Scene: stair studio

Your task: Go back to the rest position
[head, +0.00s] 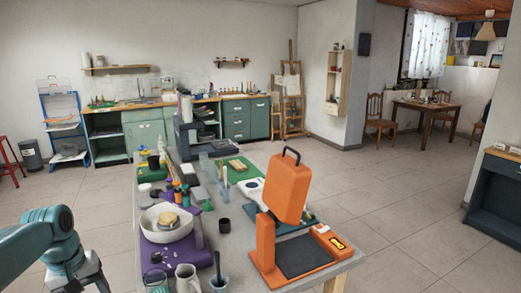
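My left arm (50,235) comes in at the lower left, beside the left side of the workbench, and bends down out of the frame. Its gripper fingers are cut off by the bottom edge, so I cannot see what they hold. My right arm and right gripper do not show in the head view.
The long grey workbench (232,240) carries an orange press (289,188) with its top raised, a white bowl (166,222), a white mug (187,278) and several bottles. Clear tiled floor (400,205) lies to the right. A dark cabinet (495,205) stands at the right edge.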

